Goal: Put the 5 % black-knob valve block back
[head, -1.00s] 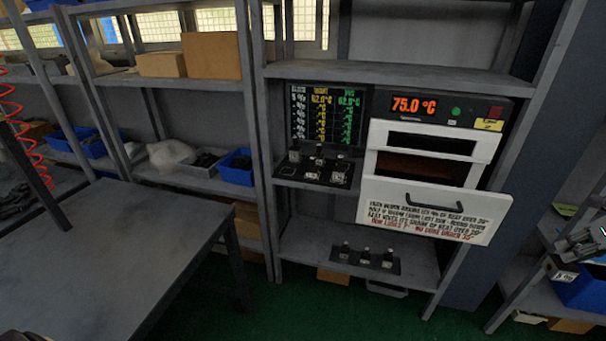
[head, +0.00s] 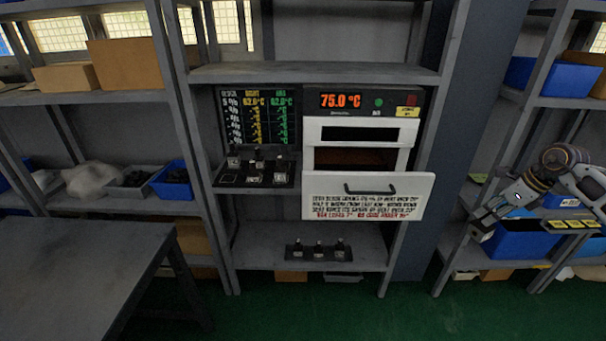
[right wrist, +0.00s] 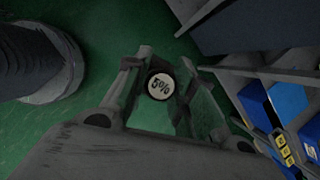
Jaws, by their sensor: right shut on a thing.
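My right gripper (head: 487,222) is at the right of the head view, in front of the right-hand shelf. In the right wrist view the valve block's round black knob (right wrist: 160,85), with a white "5%" face, sits between the fingers, and the gripper is shut on the block. The block's body is mostly hidden. In the head view the block is too small to make out clearly. A black tray (head: 283,186) on the middle shelf holds several black-knob blocks and shows pale square marks at its front. My left gripper is not in view.
A heater cabinet (head: 368,188) reading 75.0 °C stands right of the tray, with a dark readings screen (head: 258,118) behind the tray. A lower tray (head: 318,258) holds three blocks. A grey table (head: 80,260) is front left. Blue bins (head: 520,243) fill the right shelf. Green floor is clear.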

